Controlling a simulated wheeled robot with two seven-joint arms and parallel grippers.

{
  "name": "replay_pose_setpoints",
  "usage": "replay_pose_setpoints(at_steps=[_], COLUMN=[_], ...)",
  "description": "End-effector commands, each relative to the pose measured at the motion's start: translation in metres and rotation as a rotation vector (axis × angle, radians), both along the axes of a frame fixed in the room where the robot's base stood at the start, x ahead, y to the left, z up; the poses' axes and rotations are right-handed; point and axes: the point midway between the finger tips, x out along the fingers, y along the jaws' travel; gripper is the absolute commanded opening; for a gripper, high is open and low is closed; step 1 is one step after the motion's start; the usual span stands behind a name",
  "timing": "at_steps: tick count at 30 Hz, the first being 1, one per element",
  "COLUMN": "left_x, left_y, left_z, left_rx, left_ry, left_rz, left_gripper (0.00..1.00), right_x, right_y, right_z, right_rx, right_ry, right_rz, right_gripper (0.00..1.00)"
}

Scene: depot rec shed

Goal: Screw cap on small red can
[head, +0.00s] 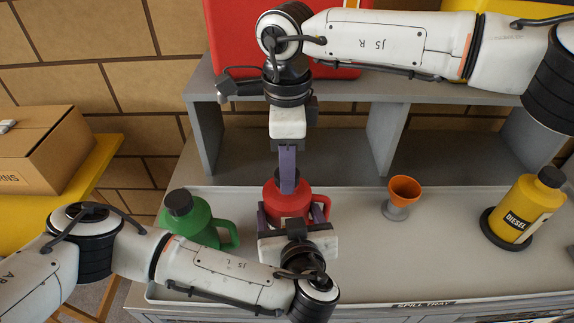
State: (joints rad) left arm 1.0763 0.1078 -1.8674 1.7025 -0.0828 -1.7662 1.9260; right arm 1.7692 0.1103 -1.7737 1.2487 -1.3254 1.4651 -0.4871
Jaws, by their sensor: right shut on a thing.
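The small red can (287,199) stands upright on the bench, with a handle on its right side. My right gripper (288,186) reaches down from above, its purple fingers shut on a black cap (280,184) at the top of the can. I cannot tell whether the cap is seated, as the fingers cover the neck. My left gripper (290,216) is at the front of the can, with a purple finger on either side of its body. Its wrist hides the can's lower front, so I cannot tell whether these fingers press on the can.
An orange funnel (403,190) sits in a grey holder at right. A yellow diesel bottle (525,208) stands far right. The grey shelf (385,135) rises behind. The spill tray (440,260) is clear at front right.

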Motion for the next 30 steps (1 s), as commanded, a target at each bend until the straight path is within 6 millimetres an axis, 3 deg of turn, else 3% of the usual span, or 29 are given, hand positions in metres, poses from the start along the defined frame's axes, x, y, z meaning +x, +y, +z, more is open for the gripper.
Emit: replay_pose_setpoints(at_steps=[18, 21, 26, 27, 30], left_x=[0.0001, 0.0001, 0.0001, 0.0001, 0.0001], left_y=[0.0, 0.0, 0.0, 0.0, 0.0], left_z=[0.0, 0.0, 0.0, 0.0, 0.0], left_rx=[0.0, 0.0, 0.0, 0.0, 0.0], left_ry=[0.0, 0.0, 0.0, 0.0, 0.0], left_rz=[0.0, 0.0, 0.0, 0.0, 0.0], left_gripper=[0.1, 0.1, 0.1, 0.1, 0.1], right_x=[-0.0001, -0.0001, 0.0, 0.0, 0.0], right_y=[0.0001, 0.0002, 0.0002, 0.0002, 0.0002], right_z=[-0.0006, -0.0007, -0.0006, -0.0006, -0.0007], right_rx=[0.0, 0.0, 0.001, 0.001, 0.001], right_ry=[0.001, 0.001, 0.001, 0.001, 0.001], right_rz=[-1.363, -1.527, -1.538, -1.538, -1.537], right_gripper=[0.09, 0.09, 0.09, 0.41, 0.57])
